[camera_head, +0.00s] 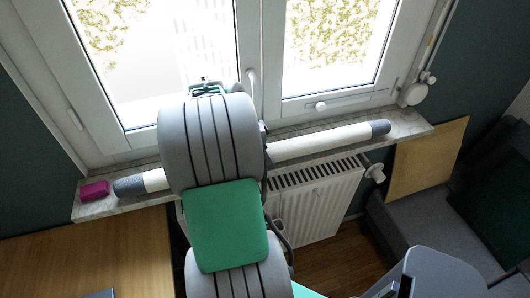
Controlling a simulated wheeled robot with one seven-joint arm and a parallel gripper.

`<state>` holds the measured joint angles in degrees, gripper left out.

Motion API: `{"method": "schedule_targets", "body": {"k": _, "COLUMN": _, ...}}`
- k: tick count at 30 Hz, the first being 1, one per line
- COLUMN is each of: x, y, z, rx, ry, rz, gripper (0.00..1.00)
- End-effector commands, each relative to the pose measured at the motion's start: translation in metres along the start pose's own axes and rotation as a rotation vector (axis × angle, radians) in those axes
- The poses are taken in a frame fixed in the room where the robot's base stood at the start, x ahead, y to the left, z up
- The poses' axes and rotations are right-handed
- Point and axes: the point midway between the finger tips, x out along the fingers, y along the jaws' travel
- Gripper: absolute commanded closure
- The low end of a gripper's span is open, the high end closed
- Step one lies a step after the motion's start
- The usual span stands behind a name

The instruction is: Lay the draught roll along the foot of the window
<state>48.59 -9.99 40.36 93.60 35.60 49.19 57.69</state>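The draught roll (320,141) is a long cream tube with dark grey ends. It lies on the window sill (100,207), roughly parallel to the window (325,104). My arm hides its middle; both ends show. A strip of sill shows between the roll and the window frame at the right. Only a small part of my gripper (207,87) shows past the top of my arm, against the left pane. Its fingertips are hidden, so I cannot tell whether it is open or touches anything.
A magenta block (94,190) sits on the sill beside the roll's left end. A white radiator (318,199) is below the sill. A wooden desk top (90,255) is at lower left, a grey sofa (430,225) at lower right. Window handles (252,80) stick out.

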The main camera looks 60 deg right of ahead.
Motion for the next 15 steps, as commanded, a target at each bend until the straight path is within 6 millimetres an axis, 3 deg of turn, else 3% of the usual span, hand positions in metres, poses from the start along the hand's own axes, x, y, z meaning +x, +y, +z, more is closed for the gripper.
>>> {"method": "schedule_targets", "body": {"k": 13, "x": 0.012, "y": -0.001, "z": 0.004, "rx": 0.002, "ry": 0.001, "rz": -0.005, "gripper": 1.00}}
{"method": "schedule_targets", "body": {"k": 14, "x": 0.011, "y": -0.001, "z": 0.004, "rx": 0.001, "ry": 0.001, "rz": -0.003, "gripper": 0.42}}
{"method": "schedule_targets", "body": {"k": 15, "x": 0.010, "y": -0.001, "z": 0.004, "rx": 0.001, "ry": 0.001, "rz": -0.003, "gripper": 0.39}}
